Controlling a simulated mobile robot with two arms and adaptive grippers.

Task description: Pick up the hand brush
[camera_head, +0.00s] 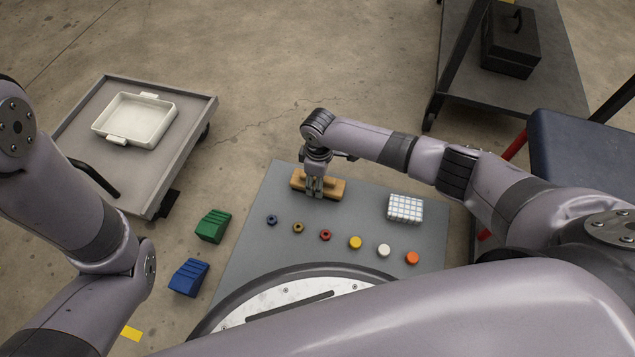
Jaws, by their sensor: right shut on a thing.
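The hand brush (333,188) is a tan, wooden-looking block at the far edge of the grey board (256,234). My right gripper (315,190) points down over the middle of the brush and is shut on it. The gripper covers part of the brush's middle. I cannot tell whether the brush is touching the board or slightly raised. My left arm comes in at the left, but its gripper is not in view.
On the board are several small coloured nuts and caps and a white gridded block (405,208). Green (213,226) and blue (189,277) ribbed blocks lie left of it. A cart (190,135) holds a white tray (167,125). A dark toolbox (510,42) sits on a platform at upper right.

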